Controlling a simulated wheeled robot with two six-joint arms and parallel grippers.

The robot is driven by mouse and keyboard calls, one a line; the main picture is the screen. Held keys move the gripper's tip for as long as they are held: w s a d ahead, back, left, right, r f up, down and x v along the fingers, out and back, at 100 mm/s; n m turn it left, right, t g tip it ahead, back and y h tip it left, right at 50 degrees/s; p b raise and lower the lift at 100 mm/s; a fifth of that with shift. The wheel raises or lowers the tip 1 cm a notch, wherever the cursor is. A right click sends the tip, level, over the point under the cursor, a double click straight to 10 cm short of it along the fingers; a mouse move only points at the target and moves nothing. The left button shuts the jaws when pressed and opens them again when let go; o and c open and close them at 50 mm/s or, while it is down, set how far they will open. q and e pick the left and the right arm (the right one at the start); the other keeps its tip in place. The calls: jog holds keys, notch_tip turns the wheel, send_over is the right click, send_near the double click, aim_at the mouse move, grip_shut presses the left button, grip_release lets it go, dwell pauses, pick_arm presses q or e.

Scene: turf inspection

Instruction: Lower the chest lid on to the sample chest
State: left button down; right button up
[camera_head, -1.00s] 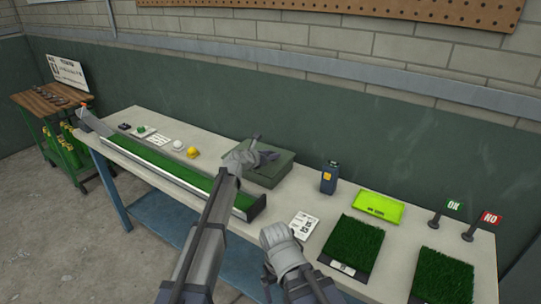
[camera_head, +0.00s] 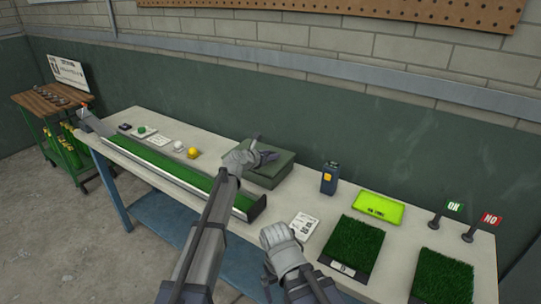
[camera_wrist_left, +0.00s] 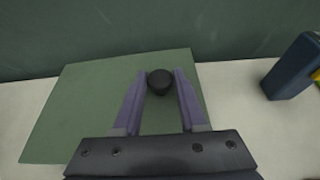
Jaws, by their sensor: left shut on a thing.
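The chest lid (camera_wrist_left: 75,110) is a flat green panel with a dark round knob (camera_wrist_left: 160,82). My left gripper (camera_head: 260,156) is over the lid, and the left wrist view shows its two purple fingers shut on the knob. In the head view the lid (camera_head: 283,161) sits at the top of the green sample chest (camera_head: 262,181), at the back of the table. I cannot tell whether a thin gap remains between them. My right gripper (camera_head: 282,246) is in front of the table, apart from the chest; its fingers do not show clearly.
A green channel (camera_head: 175,165) runs along the table, left of the chest. A blue device (camera_head: 329,179) stands to the right, also in the left wrist view (camera_wrist_left: 292,68). Beyond it are a lime tray (camera_head: 379,207), turf squares (camera_head: 352,245) and OK and NO flags (camera_head: 490,219).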

pick_arm(q)
jog(key=shift+f+b, duration=0.25)
jog(key=shift+b, duration=0.05)
dwell(0.5)
jog(key=shift+c, duration=1.9)
grip_release()
jog(key=p+v, duration=0.3)
jog(key=v, duration=0.5)
jog(key=shift+w+d, duration=0.1)
jog(key=shift+w+f, duration=0.1)
